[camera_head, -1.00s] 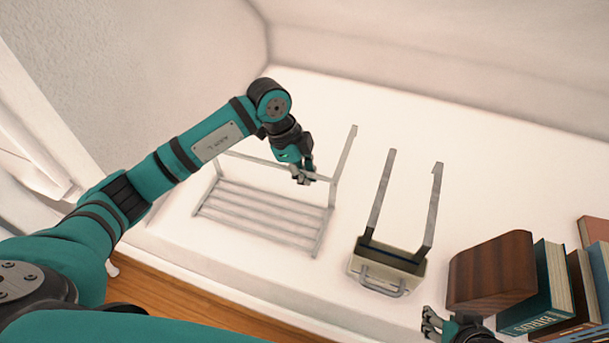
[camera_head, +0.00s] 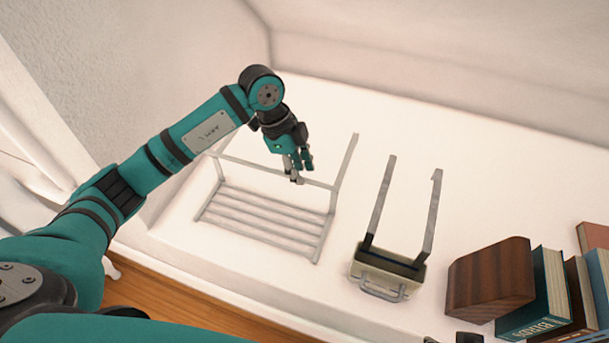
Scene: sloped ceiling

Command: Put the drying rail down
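The drying rail (camera_head: 262,222) is a pale grey metal frame with several parallel bars. It rests on the white surface, with an upper crossbar and side posts rising from the barred part. My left gripper (camera_head: 298,166) is at the upper crossbar, near its right end. Its fingers are spread apart, with one fingertip overlapping the bar in the picture; whether it touches cannot be told. Of my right gripper, only small dark parts (camera_head: 467,339) show at the bottom edge, and its fingers are cut off.
A cream box (camera_head: 384,276) with a grey handle and two tall grey uprights stands right of the rail. A brown wooden block (camera_head: 490,281) and several books (camera_head: 543,293) stand at the lower right. The white surface behind the rail is clear, up to the sloped wall.

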